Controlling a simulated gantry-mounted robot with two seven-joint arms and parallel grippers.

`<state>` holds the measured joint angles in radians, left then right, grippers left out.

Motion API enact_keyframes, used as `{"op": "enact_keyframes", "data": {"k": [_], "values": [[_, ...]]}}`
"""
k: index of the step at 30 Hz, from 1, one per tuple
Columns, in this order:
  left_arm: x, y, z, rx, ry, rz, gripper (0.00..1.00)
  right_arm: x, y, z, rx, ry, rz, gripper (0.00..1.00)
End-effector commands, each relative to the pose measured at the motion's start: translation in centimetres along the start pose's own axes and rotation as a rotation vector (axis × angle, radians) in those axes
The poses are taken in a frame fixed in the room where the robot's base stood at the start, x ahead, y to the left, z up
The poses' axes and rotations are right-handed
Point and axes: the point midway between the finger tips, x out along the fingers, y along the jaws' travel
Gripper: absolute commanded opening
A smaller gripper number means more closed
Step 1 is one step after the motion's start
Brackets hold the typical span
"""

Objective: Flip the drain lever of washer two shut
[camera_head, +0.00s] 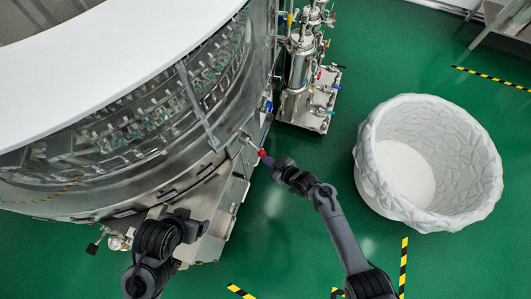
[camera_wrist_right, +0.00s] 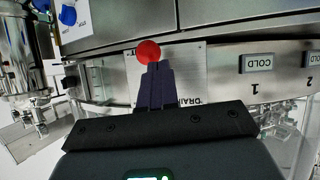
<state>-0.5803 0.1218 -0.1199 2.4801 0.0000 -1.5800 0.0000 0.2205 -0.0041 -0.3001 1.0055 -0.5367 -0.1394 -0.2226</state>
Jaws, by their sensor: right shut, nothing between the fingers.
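The drain lever has a red ball knob (camera_head: 262,153) on a thin metal rod that sticks out from the steel washer's side (camera_head: 225,120). In the right wrist view the red knob (camera_wrist_right: 148,52) is just beyond my fingertips, in front of a light plate (camera_wrist_right: 190,75) with partly hidden "DRAIN" lettering. My right gripper (camera_head: 268,160) is shut and empty, its tips at the knob; I cannot tell if they touch. It also shows in the right wrist view (camera_wrist_right: 156,70), hiding the plate's lower part. My left gripper (camera_head: 203,228) is low beside the washer, its fingers unclear.
Labels reading "COLD" (camera_wrist_right: 257,63) with numbers 1 and 2 are on the panel. A steel filter unit with coloured valves (camera_head: 302,75) stands behind the lever. A large white basket (camera_head: 480,185) is at right.

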Motion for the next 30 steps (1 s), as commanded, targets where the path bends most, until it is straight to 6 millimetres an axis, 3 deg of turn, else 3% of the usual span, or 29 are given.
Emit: {"op": "enact_keyframes", "data": {"k": [1,5,18,30], "values": [[-1.3,0.0,-0.4,-0.002,0.000,0.002,0.79,-0.8,-0.1,-0.8,0.000,-0.002,-0.001,0.00],[-3.2,0.1,-1.1,-0.007,0.001,0.005,0.79,-2.0,-0.5,-1.8,0.000,-0.001,-0.002,0.00],[-4.9,-0.1,-1.6,-0.004,0.001,0.004,0.79,-9.7,-0.6,0.2,-0.001,-0.001,0.000,0.00],[-5.2,-0.3,-1.6,0.005,-0.001,-0.004,0.79,-11.6,-0.6,0.7,0.000,0.000,-0.001,0.00]]}}
